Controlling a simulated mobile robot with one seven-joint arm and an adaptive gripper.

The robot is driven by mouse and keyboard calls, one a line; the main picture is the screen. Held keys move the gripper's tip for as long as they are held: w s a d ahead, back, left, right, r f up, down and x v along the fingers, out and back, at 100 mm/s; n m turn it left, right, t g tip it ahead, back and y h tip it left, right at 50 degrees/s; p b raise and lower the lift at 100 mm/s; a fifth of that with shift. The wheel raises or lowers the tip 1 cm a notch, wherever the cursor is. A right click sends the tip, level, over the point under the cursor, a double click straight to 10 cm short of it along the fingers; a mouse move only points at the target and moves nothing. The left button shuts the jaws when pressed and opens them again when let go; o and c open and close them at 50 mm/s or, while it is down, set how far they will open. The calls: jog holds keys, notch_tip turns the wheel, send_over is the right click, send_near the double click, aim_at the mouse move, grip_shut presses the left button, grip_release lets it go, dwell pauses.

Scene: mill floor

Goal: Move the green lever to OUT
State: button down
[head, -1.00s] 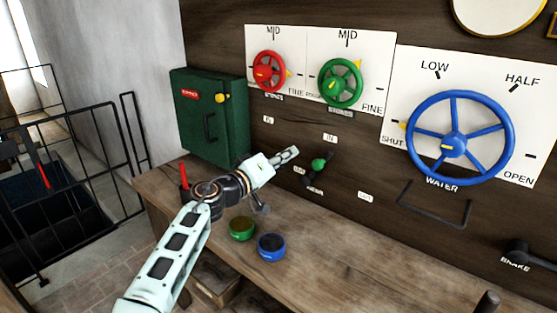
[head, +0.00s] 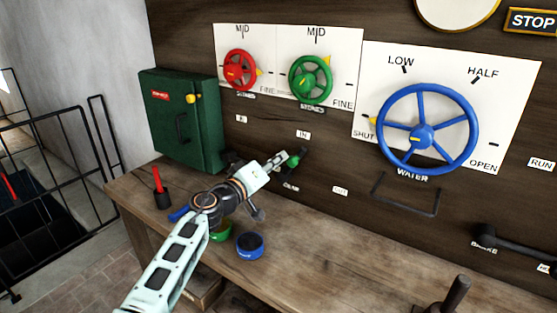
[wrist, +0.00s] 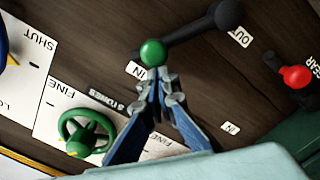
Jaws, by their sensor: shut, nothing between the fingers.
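The green lever has a round green knob (head: 293,160) on a dark arm, on the wooden wall panel below the green wheel. In the wrist view the green knob (wrist: 153,53) sits beside an IN label (wrist: 137,70), and its black arm runs up right towards a black hub (wrist: 228,15).
A red-knobbed lever (wrist: 296,76) is nearby in the wrist view. The green wheel (head: 311,80) and blue wheel (head: 428,130) are above and right. A black bar handle (head: 408,205) sticks out below WATER. The bench (head: 330,255) holds a blue pot (head: 250,245) and a green pot (head: 221,232).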

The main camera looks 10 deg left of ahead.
aim_at(293, 166)
jog(key=shift+s+d+f+m+b, duration=0.1)
jog(key=shift+d+f+m+b, duration=0.15)
jog(key=shift+b, duration=0.25)
jog(key=shift+d+b, duration=0.1)
jog(key=shift+b, duration=0.25)
jog(key=d+f+m+b, duration=0.1)
jog(key=b, duration=0.2)
jog(key=d+f+m+b, duration=0.1)
jog(key=m+b, duration=0.1)
jog(key=b, duration=0.1)
jog(key=shift+s, duration=0.4)
jog(key=s+d+f+m+b, duration=0.1)
jog(key=d+f+m+b, duration=0.3)
jog(key=b, duration=0.9)
jog(key=f+m, duration=0.2)
jog(key=m, duration=0.1)
jog(key=shift+s+d+b, duration=0.25)
jog(key=shift+s+b, duration=0.05)
jog(key=shift+b, duration=0.05)
jog(key=shift+d+f, duration=0.1)
